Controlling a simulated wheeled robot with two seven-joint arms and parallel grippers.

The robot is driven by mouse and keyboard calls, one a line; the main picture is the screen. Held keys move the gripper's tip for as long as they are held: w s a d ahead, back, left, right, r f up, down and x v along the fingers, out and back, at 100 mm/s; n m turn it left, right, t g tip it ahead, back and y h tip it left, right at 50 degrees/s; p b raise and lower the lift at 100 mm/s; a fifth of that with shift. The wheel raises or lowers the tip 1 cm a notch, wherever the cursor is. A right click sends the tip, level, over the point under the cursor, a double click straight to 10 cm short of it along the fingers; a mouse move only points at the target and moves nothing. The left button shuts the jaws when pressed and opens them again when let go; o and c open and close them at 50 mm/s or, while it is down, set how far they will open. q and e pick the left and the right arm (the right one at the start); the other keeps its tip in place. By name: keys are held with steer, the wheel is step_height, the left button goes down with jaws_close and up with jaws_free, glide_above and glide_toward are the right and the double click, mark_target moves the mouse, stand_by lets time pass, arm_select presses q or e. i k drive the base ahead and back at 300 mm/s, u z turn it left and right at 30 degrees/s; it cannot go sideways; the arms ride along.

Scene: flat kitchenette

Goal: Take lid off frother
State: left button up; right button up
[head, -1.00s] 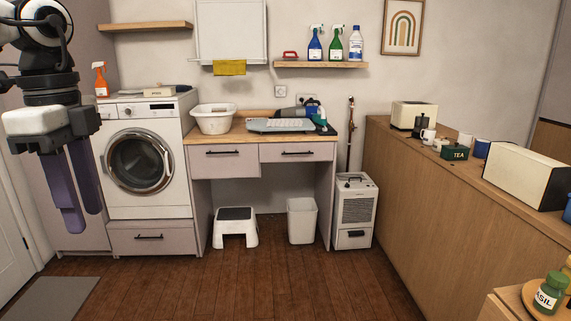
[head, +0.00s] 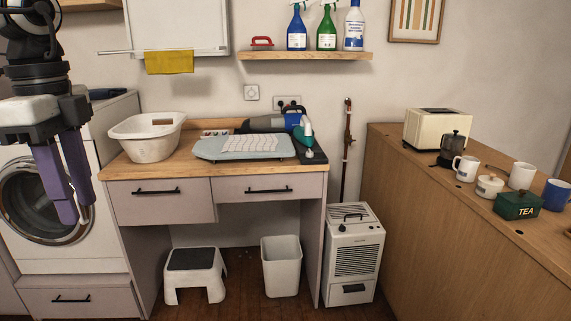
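A dark grey pot with a black top (head: 455,146), which looks like the frother, stands on the wooden counter at the right, in front of the cream toaster. It is small here, and I cannot make out its lid clearly. My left gripper (head: 78,208) hangs at the left edge in front of the washing machine, far from the pot. My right gripper is not in view.
The counter (head: 420,200) also holds the toaster (head: 436,127), a white mug (head: 466,168), a small lidded pot (head: 489,186), a green tea box (head: 516,205) and more mugs. A dehumidifier (head: 352,255) stands beside the counter. A desk, stool and bin are ahead.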

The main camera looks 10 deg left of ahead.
mark_target(455, 134)
steer(key=i, duration=2.05)
steer(key=z, duration=0.25)
steer(key=i, duration=1.2)
steer(key=z, duration=2.8)
